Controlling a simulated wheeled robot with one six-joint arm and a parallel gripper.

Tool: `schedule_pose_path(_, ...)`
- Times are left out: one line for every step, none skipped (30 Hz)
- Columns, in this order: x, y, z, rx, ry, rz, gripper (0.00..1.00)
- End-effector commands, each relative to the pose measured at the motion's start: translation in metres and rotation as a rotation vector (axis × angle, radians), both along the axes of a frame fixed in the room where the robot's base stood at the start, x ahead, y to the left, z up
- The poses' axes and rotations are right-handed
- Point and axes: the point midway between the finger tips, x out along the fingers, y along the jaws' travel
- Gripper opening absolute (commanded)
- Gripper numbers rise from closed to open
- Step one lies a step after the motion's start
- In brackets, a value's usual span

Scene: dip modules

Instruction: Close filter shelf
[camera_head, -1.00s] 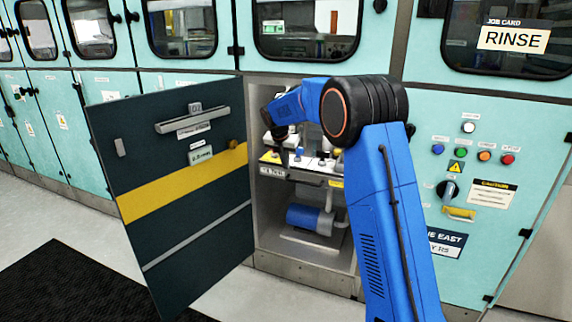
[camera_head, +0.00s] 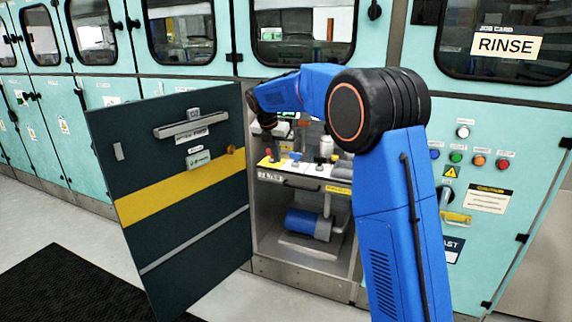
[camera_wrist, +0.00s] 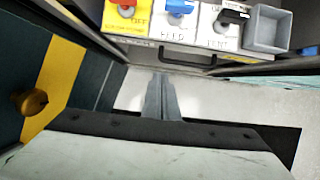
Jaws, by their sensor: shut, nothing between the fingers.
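The filter shelf (camera_head: 292,178) sits inside the open cabinet below the windows, with a dark bar handle on its front. In the wrist view the shelf front (camera_wrist: 180,48) shows at the top, with red, blue and black valve handles and a grey open box on it. My gripper's fingers (camera_wrist: 162,92) are together and empty, pointing toward the shelf front just below the handle (camera_wrist: 188,62). I cannot tell whether they touch it. In the head view the fingers are hard to make out. How far the shelf stands out is unclear.
The dark cabinet door (camera_head: 180,200) with a yellow stripe stands wide open on the left; its knob (camera_wrist: 32,101) is near my gripper in the wrist view. A blue pump (camera_head: 308,224) sits below the shelf. A button panel (camera_head: 490,160) is on the right.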

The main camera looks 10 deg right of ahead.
Motion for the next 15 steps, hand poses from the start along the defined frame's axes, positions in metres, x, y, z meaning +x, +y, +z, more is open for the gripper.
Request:
schedule_pose_path(-0.004,-0.005,0.000,-0.010,-0.006,-0.006,0.00)
schedule_pose_path(-0.007,-0.009,0.000,-0.019,-0.014,-0.009,0.00)
schedule_pose_path(-0.012,-0.015,0.000,-0.033,-0.028,-0.017,0.00)
schedule_pose_path(-0.016,-0.021,0.000,-0.046,-0.040,-0.023,0.00)
schedule_pose_path(-0.022,-0.027,-0.001,-0.062,-0.055,-0.030,0.00)
schedule_pose_path(-0.029,-0.037,-0.002,-0.082,-0.077,-0.037,0.00)
schedule_pose_path(-0.036,-0.044,-0.003,-0.100,-0.094,-0.042,0.00)
schedule_pose_path(-0.043,-0.051,-0.003,-0.117,-0.113,-0.045,0.00)
schedule_pose_path(-0.053,-0.061,-0.005,-0.137,-0.139,-0.049,0.00)
schedule_pose_path(-0.060,-0.067,-0.006,-0.153,-0.158,-0.048,0.00)
schedule_pose_path(-0.068,-0.073,-0.007,-0.167,-0.178,-0.047,0.00)
schedule_pose_path(-0.077,-0.080,-0.010,-0.182,-0.202,-0.045,0.00)
schedule_pose_path(-0.085,-0.085,-0.011,-0.193,-0.219,-0.041,0.00)
schedule_pose_path(-0.092,-0.089,-0.013,-0.202,-0.235,-0.037,0.00)
schedule_pose_path(-0.100,-0.094,-0.015,-0.212,-0.255,-0.030,0.00)
